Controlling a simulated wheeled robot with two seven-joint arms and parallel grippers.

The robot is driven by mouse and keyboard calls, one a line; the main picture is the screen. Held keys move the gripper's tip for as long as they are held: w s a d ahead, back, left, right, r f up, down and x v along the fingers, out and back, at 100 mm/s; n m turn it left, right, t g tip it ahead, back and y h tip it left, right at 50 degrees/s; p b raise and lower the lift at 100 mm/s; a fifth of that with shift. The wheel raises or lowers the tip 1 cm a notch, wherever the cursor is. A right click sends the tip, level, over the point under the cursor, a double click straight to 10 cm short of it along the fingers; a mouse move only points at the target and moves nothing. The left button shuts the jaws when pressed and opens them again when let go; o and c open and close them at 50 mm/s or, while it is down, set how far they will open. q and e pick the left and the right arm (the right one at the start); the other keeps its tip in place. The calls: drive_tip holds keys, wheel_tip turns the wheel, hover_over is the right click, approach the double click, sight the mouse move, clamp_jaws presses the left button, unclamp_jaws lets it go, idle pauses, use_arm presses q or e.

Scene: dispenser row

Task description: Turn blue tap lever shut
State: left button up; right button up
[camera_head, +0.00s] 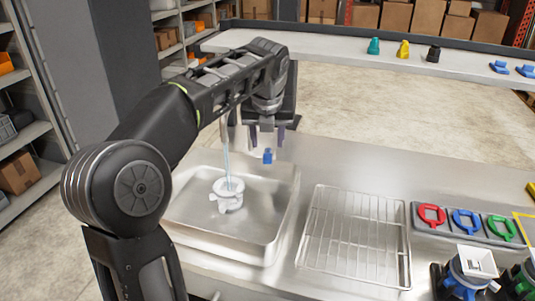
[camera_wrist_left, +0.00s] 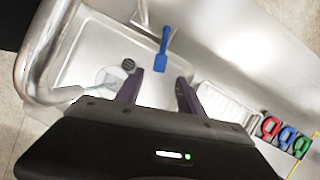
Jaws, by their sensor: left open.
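The blue tap lever (camera_head: 267,156) shows below my left gripper (camera_head: 267,139) in the head view. In the left wrist view, the blue lever (camera_wrist_left: 163,48) points down toward the gap between the dark purple fingers of my left gripper (camera_wrist_left: 159,77). The fingers are apart with nothing clamped; I cannot tell whether they touch the lever. A pale blue stream (camera_head: 226,155) runs down into a white jug (camera_head: 229,198) in the steel sink (camera_head: 285,205). My arm hides most of the tap in the head view. My right gripper is not in view.
A wire rack (camera_head: 355,240) lies right of the sink. Beyond it, a grey holder has red (camera_head: 432,213), blue (camera_head: 466,220) and green (camera_head: 501,228) rings, with dispensers in front. A raised shelf (camera_head: 330,48) with small coloured parts spans the back.

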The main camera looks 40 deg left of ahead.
sight(268, 158)
use_arm(q)
drive_tip(key=x, duration=0.7)
drive_tip(key=shift+c, duration=0.3)
clamp_jaws()
idle(1.0)
